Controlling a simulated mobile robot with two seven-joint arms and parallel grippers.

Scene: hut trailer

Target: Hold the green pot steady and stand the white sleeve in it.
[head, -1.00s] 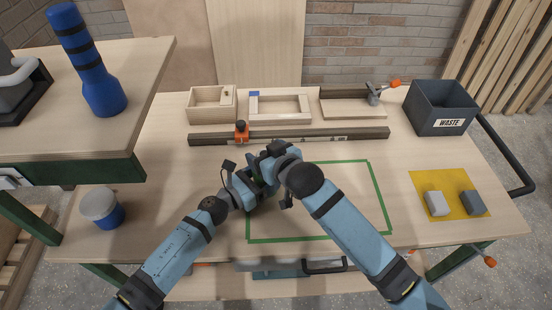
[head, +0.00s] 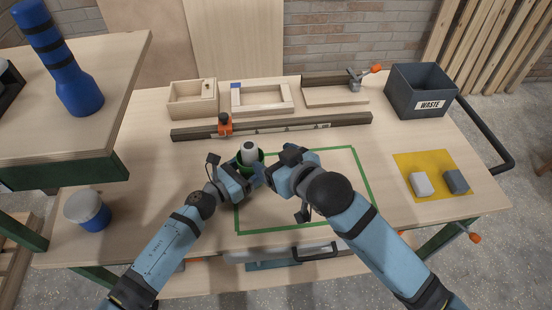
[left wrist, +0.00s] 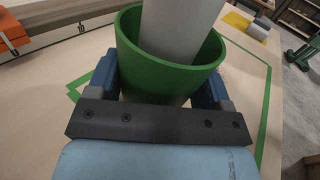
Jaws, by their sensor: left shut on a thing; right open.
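The green pot (head: 242,163) stands on the workbench at the left edge of the green taped rectangle. It also shows in the left wrist view (left wrist: 150,60). The white sleeve (head: 249,150) stands in the pot, its upper part rising above the rim; it looks nearly upright. In the left wrist view the sleeve (left wrist: 182,30) fills much of the pot's mouth; its foot is hidden. My left gripper (left wrist: 165,85) is shut on the pot, one finger on each side. My right gripper (head: 262,176) is open just right of the pot, its fingertips partly hidden.
A metal rail with an orange clamp (head: 224,124) lies behind the pot. Wooden trays (head: 262,107) stand at the back. A grey waste bin (head: 421,92) is at back right, and two blocks lie on a yellow mat (head: 433,161). The taped area's right part is clear.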

